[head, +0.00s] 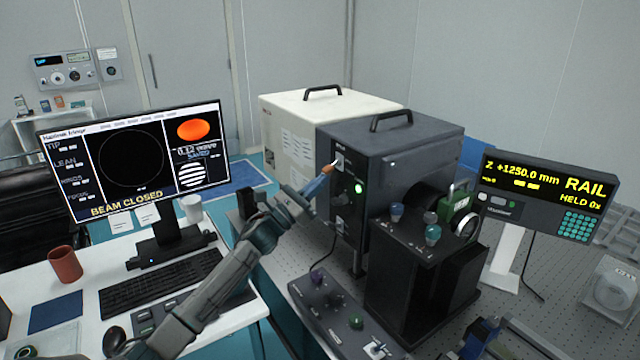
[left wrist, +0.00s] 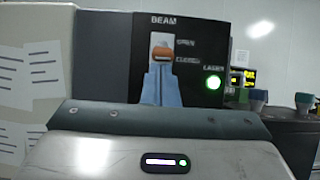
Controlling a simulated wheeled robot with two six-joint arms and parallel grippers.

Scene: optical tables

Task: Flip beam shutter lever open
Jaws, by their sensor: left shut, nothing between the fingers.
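The beam shutter lever has an orange tip (left wrist: 162,53) on a pale plate marked BEAM, with OPEN above and CLOSED below, in the left wrist view. Its plate (head: 339,160) is on the front face of the dark box (head: 390,150) in the head view. My left gripper (head: 326,172) is shut and empty, its blue fingers (left wrist: 161,80) right at the lever and just below its tip; whether they touch cannot be told. The monitor (head: 135,165) reads BEAM CLOSED. My right gripper is not in view.
A green light (left wrist: 213,82) marked LASER glows beside the lever. A cream box (head: 290,125) stands left of the dark box. A dark stand with knobs (head: 425,240) and a RAIL display (head: 535,195) are to the right. A keyboard (head: 160,282) and red cup (head: 65,265) are on the white desk.

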